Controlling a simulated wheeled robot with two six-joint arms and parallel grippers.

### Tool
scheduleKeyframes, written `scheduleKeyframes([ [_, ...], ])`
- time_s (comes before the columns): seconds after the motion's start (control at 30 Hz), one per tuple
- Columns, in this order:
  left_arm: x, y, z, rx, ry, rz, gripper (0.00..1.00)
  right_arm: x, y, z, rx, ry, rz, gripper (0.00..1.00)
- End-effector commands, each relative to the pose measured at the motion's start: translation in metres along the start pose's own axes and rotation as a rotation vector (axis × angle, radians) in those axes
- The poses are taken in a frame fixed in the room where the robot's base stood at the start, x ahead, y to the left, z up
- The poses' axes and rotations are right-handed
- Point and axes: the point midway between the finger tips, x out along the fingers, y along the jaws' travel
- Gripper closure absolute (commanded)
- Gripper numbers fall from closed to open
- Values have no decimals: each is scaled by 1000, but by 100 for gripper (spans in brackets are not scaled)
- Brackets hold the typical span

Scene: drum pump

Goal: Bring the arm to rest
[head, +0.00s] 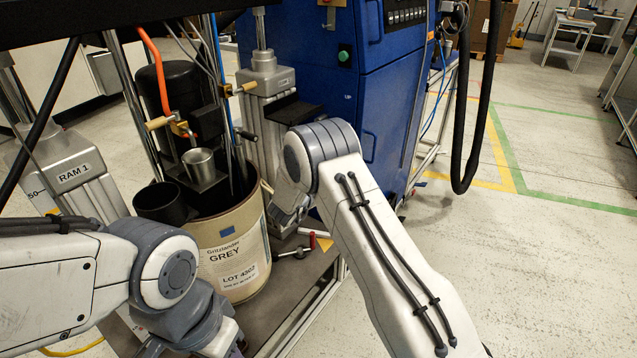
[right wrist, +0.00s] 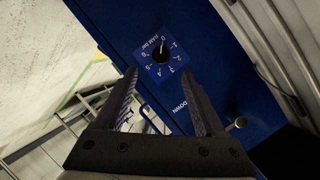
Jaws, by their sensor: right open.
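My right arm (head: 375,235) reaches in from the lower right of the head view, bent at its grey joint. Its gripper (head: 284,222) is partly hidden behind the wrist, near the drum's right rim. In the right wrist view the right gripper (right wrist: 165,108) is open and empty, its fingers apart before a blue panel (right wrist: 112,28) with a round dial (right wrist: 160,53) and the word DOWN. I cannot tell whether the fingers touch it. My left arm (head: 60,275) comes in from the left; its gripper end is cut off at the bottom edge.
A cream drum (head: 235,255) labelled GREY stands on a dark base plate (head: 270,318) between ram posts. A blue cabinet (head: 385,90) stands behind my right arm.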

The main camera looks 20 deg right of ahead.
Motion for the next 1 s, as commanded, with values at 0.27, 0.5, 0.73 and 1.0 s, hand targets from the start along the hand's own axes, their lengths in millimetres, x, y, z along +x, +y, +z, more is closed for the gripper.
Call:
scheduleKeyframes([
  [0.27, -2, 0, 0, 0, 0, 0, 59, -18, 1, 0, 0, 0, 1, 29],
  [0.5, -2, 0, 0, 0, 0, 0, 59, -17, 0, 0, -1, -3, 0, 29],
  [0.73, -3, 0, 0, 0, 0, 0, 59, -43, -22, -7, -149, -222, -50, 29],
  [1.0, -2, 0, 0, 0, 0, 0, 59, -162, 20, -33, -668, -733, -122, 29],
])
